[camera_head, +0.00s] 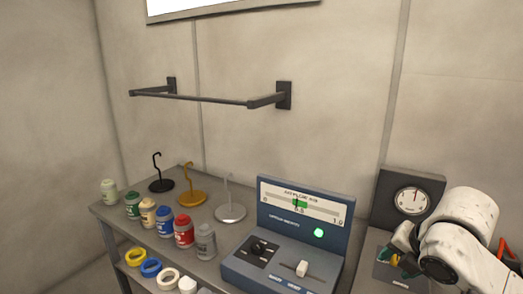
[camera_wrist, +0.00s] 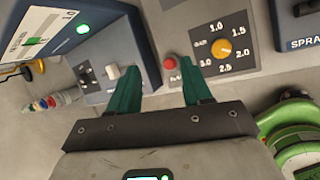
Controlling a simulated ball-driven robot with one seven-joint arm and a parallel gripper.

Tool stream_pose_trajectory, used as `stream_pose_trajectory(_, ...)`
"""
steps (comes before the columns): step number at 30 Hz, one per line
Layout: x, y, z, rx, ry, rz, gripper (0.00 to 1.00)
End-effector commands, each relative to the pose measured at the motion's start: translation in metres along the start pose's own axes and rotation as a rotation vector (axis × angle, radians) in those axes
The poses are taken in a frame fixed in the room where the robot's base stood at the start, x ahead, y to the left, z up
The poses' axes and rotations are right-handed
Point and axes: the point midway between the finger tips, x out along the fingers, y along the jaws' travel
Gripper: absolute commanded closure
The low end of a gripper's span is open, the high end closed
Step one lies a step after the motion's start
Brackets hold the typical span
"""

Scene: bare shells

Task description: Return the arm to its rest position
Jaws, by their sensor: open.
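My white arm (camera_head: 465,250) reaches in at the right of the head view, with my gripper (camera_head: 402,250) in front of a dark box with a round dial gauge (camera_head: 412,201). In the wrist view my gripper (camera_wrist: 160,85) has its two green fingers spread apart, with nothing held between them. Beyond the fingers is a grey panel with an orange knob (camera_wrist: 221,48) ringed by numbers and a red button (camera_wrist: 169,63). The fingertips look close to the panel; I cannot tell whether they touch it.
A blue console (camera_head: 290,235) with a lit green light and a slider stands left of my arm. Several small bottles (camera_head: 164,220), hook stands (camera_head: 192,197) and coloured rings (camera_head: 150,267) are on the shelves. A wall rail (camera_head: 205,99) hangs above. Green round parts (camera_wrist: 290,120) lie right in the wrist view.

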Motion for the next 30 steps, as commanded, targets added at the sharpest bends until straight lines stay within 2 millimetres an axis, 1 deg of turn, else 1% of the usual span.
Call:
stream_pose_trajectory(1,0.001,0.012,-0.009,0.045,0.014,0.035,0.51)
stream_pose_trajectory(5,0.0,0.04,-0.033,0.219,0.055,0.13,0.51)
stream_pose_trajectory(6,0.001,0.049,-0.043,0.291,0.076,0.16,0.51)
stream_pose_trajectory(9,0.003,0.062,-0.067,0.499,0.137,0.22,0.51)
stream_pose_trajectory(12,0.01,0.065,-0.091,0.719,0.202,0.243,0.51)
stream_pose_trajectory(14,0.017,0.061,-0.107,0.854,0.24,0.24,0.51)
stream_pose_trajectory(17,0.03,0.046,-0.135,1.08,0.295,0.207,0.51)
stream_pose_trajectory(19,0.042,0.03,-0.157,1.237,0.323,0.163,0.51)
stream_pose_trajectory(20,0.046,0.021,-0.166,1.304,0.33,0.139,0.51)
stream_pose_trajectory(23,0.063,-0.015,-0.199,1.522,0.335,0.042,0.51)
stream_pose_trajectory(24,0.069,-0.031,-0.213,1.606,0.327,-0.002,0.51)
stream_pose_trajectory(26,0.076,-0.059,-0.234,1.73,0.302,-0.073,0.51)
stream_pose_trajectory(27,0.08,-0.08,-0.247,1.808,0.276,-0.124,0.51)
stream_pose_trajectory(29,0.084,-0.113,-0.267,1.92,0.223,-0.199,0.51)
stream_pose_trajectory(30,0.085,-0.137,-0.279,1.99,0.178,-0.249,0.51)
